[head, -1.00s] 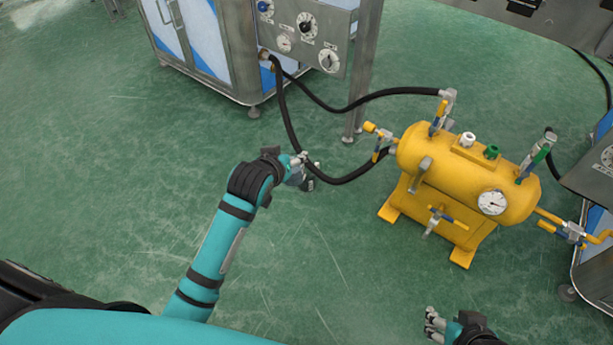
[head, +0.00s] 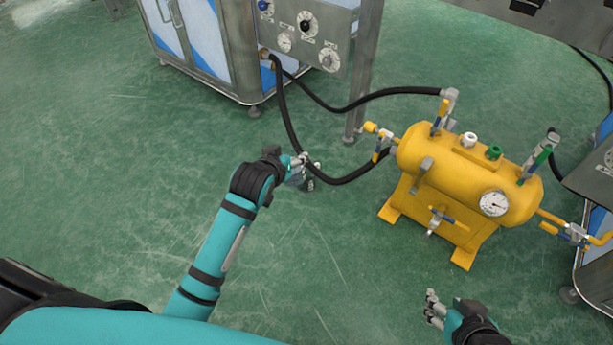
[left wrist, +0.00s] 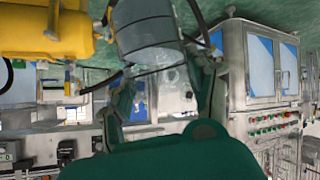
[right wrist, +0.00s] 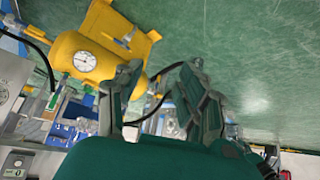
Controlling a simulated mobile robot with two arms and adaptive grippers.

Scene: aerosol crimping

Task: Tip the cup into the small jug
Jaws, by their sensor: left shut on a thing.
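In the head view my left gripper (head: 300,170) is over the green floor left of the yellow tank, and the cup is hard to make out there. My right gripper (head: 433,308) is low in the head view, below the tank. In the right wrist view its fingers (right wrist: 165,80) are apart with nothing held between them. I cannot make out a small jug in any view.
A yellow tank (head: 462,168) with valves and a gauge stands right of my left gripper. A black hose (head: 345,178) loops close to that gripper. A metal cabinet (head: 205,50) with a knob panel stands behind. The green floor at left is clear.

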